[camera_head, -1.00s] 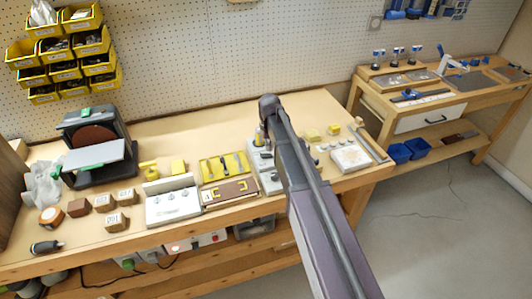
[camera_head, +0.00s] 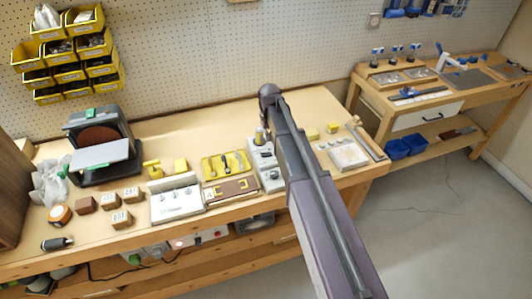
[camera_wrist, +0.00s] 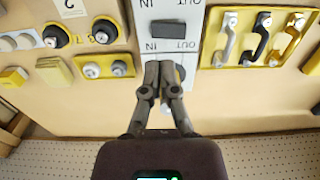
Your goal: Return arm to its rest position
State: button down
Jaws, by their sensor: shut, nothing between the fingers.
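My arm (camera_head: 310,185) reaches up from the bottom of the head view and hides part of the bench; my gripper is not visible there. In the wrist view my gripper (camera_wrist: 158,72) is shut and empty, its fingertips together in front of a grey panel (camera_wrist: 190,52) marked IN and OUT. The panel has a dark rectangular switch (camera_wrist: 171,30). Whether the fingertips touch the panel cannot be told. The grey panel (camera_head: 266,165) also shows in the head view, just left of my arm.
A yellow board with handles (camera_wrist: 265,38) lies right of the panel in the wrist view. Black knobs (camera_wrist: 103,31) lie to the left. A sander (camera_head: 95,150) and small blocks (camera_head: 122,220) stand on the bench's left. A second bench (camera_head: 440,105) is at right.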

jog(key=shift+s, duration=0.1)
jog(key=s+d+m, duration=0.1)
jog(key=s+d, duration=0.4)
jog(key=s, duration=0.6)
jog(key=s+d+m, duration=0.2)
jog(key=s+d, duration=0.3)
jog(key=s, duration=0.5)
jog(key=shift+s+d, duration=0.35)
dwell(1.1)
